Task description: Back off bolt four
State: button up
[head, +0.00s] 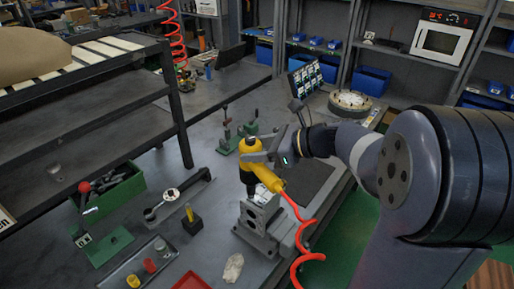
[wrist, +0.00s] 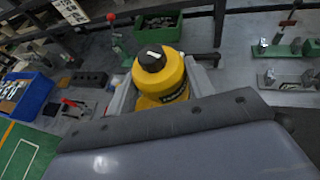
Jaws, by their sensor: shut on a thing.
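A yellow pneumatic driver (head: 259,168) with a black cap stands upright over the grey valve block (head: 262,214) in the head view. My gripper (head: 281,151) is shut on the driver at its upper body. A red coiled hose (head: 299,222) runs from the driver's handle down past the bench edge. In the wrist view the driver (wrist: 172,78) shows from above, beyond the dark gripper edge. The bolts on the block and the driver's tip are hidden, so I cannot tell whether the tip touches a bolt.
A white rag (head: 233,267) lies before the block. Green-based clamps (head: 228,143) stand behind. A shelf rack (head: 90,90) rises at left.

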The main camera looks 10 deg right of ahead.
jog(key=shift+f+b, duration=0.45)
jog(key=shift+f, duration=0.35)
dwell(0.8)
jog(key=shift+r, duration=0.1)
dwell(0.5)
jog(key=shift+f, duration=0.45)
dwell(1.7)
jog(key=shift+s+p, duration=0.15)
jog(key=shift+p, duration=0.35)
dwell(1.3)
jog(key=shift+r, duration=0.1)
dwell(0.4)
